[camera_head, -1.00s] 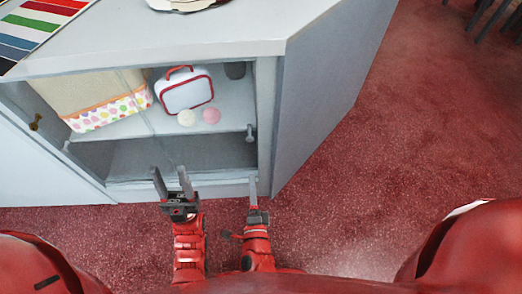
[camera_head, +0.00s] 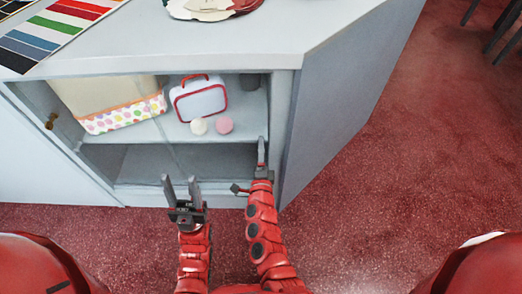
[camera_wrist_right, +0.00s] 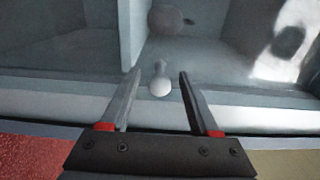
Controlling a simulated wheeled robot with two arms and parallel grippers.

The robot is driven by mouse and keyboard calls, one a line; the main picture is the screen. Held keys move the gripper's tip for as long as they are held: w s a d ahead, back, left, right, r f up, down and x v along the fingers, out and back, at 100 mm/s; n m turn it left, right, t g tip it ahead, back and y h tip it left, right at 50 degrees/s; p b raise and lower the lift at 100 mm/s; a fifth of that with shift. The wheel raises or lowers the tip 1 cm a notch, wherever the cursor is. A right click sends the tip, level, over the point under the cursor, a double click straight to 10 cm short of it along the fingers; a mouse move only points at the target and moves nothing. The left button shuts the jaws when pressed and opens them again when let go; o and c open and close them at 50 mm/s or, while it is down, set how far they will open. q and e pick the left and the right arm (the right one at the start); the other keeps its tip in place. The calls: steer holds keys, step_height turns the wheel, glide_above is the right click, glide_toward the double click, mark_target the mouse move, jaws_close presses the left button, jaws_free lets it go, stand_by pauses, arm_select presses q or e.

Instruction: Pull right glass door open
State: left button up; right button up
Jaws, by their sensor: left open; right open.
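The right glass door (camera_head: 222,160) is a clear pane across the right half of the cabinet front and looks shut. Its small pale round knob (camera_wrist_right: 160,86) shows in the right wrist view between my right fingertips; I cannot tell whether they touch it. In the head view the knob is hidden by the gripper. My right gripper (camera_head: 262,152) is open at the cabinet's right front side. My left gripper (camera_head: 181,183) is open and empty, in front of the cabinet's lower edge near the middle.
Behind the glass are a dotted basket (camera_head: 115,105), a white case with red trim (camera_head: 200,100), and a white ball (camera_head: 198,126) and pink ball (camera_head: 225,125). A brass knob (camera_head: 51,120) is at the left. The counter (camera_head: 260,35) overhangs above. Red carpet (camera_head: 400,170) is free at right.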

jaws_close()
stand_by(0.3)
steer(key=shift+f, duration=0.1)
stand_by(1.1)
